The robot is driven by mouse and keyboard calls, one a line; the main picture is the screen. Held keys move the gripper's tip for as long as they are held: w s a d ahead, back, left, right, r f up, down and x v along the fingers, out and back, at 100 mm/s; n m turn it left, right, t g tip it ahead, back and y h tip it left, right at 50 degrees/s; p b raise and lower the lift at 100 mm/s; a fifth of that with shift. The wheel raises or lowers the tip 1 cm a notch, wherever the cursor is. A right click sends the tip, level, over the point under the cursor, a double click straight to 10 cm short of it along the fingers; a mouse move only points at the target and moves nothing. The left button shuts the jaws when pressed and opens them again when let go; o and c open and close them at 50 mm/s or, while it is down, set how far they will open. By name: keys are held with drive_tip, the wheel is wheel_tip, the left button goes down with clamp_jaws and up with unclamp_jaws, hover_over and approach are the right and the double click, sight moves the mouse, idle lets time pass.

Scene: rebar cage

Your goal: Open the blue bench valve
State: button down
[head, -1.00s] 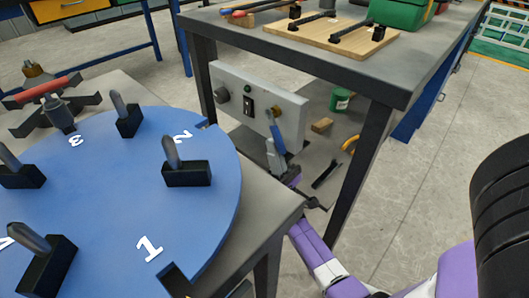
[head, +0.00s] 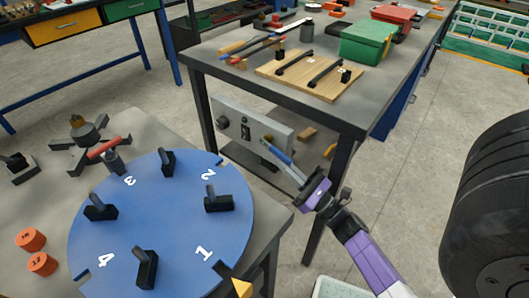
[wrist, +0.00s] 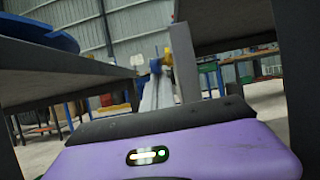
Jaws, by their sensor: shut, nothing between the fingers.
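The blue bench valve shows as a blue lever (head: 279,154) at a brass fitting (head: 267,139) on the grey panel (head: 228,110) under the bench. The lever slants down to the right. My gripper (head: 285,168) is shut and empty, its pale fingers right beside the lever; I cannot tell if they touch it. In the wrist view, the gripper's fingers (wrist: 156,92) point ahead to the blue lever (wrist: 155,66), and the panel (wrist: 185,62) shows edge-on to their right.
The bench (head: 360,117) overhangs the panel, and its dark front leg (head: 330,190) stands close behind my wrist. A round blue plate (head: 170,222) with black holders lies on the left table. A green box (head: 367,42) sits on the bench.

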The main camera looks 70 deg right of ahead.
drive_tip(key=shift+s+a+r+g+p, duration=0.1)
drive_tip(key=shift+s+r+g+p, duration=0.2)
drive_tip(key=shift+r+g+p, duration=0.95)
drive_tip(key=shift+f+t+p, duration=0.25)
drive_tip(key=shift+f+p, duration=0.1)
drive_tip(key=shift+p, duration=0.2)
drive_tip(key=shift+y, duration=0.3)
drive_tip(key=shift+f, duration=0.1)
